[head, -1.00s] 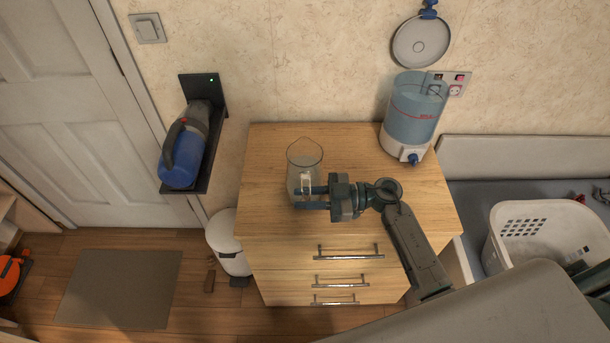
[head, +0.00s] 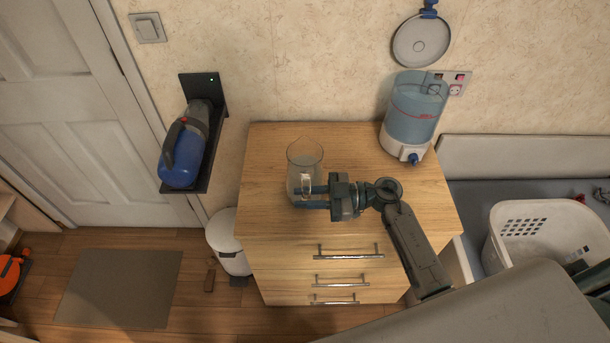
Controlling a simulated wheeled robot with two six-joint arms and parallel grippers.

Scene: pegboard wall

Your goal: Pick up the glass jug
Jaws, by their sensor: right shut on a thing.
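The clear glass jug (head: 304,160) stands upright on the wooden top of the drawer cabinet (head: 265,180), left of its middle. My right gripper (head: 312,198) comes in from the right, at the jug's near side. Its fingers are shut on the jug's handle (head: 306,181). The fingers hide the lower part of the handle. The jug appears to rest on the cabinet top. My left gripper is not in view.
A blue water dispenser (head: 412,115) stands at the cabinet's back right. A blue handheld vacuum (head: 184,155) sits on a black wall shelf to the left. A white bin (head: 226,240) stands left of the cabinet. A white basket (head: 540,235) is at the right. The cabinet top behind the jug is clear.

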